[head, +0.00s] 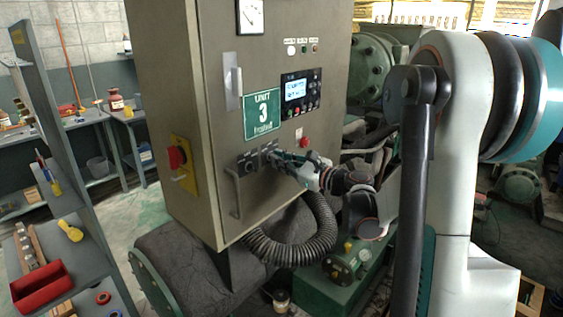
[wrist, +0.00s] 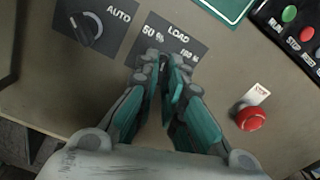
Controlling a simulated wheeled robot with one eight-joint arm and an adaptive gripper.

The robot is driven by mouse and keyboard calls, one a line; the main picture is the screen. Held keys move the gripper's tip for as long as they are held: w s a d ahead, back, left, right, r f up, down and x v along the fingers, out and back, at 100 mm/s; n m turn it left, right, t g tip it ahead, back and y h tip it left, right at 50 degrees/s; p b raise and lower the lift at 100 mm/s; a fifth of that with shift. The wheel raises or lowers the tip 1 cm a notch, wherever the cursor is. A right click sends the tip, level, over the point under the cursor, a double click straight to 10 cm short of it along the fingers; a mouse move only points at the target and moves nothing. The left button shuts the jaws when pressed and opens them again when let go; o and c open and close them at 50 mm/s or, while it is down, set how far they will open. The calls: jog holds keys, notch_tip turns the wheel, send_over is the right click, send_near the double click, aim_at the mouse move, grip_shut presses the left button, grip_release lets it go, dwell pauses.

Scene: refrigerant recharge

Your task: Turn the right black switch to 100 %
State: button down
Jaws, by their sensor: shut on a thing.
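My gripper (wrist: 168,66) is at the LOAD plate (wrist: 196,40), which is marked 50 % on the left and 100 % on the right. Its teal and grey fingers are close together over the middle of the plate, shut on the right black switch. The fingers hide the switch, so its pointer direction cannot be read. In the head view my gripper (head: 274,156) reaches the cabinet front from the right, below the green UNIT 3 sign (head: 263,110).
The left black switch, marked AUTO (wrist: 88,28), sits left of the LOAD plate. A red push button (wrist: 250,119) is to the right. A vertical handle (head: 233,192) stands out below the switches, and a corrugated hose (head: 300,243) hangs under the cabinet (head: 195,90).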

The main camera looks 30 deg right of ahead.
jog(key=m, duration=0.3)
jog(key=shift+m, duration=0.4)
jog(key=shift+m+b, duration=0.55)
jog(key=shift+m, duration=1.55)
jog(key=m, duration=0.3)
jog(key=shift+m, duration=0.3)
jog(key=c, duration=1.8)
grip_release()
jog(key=shift+s, duration=0.1)
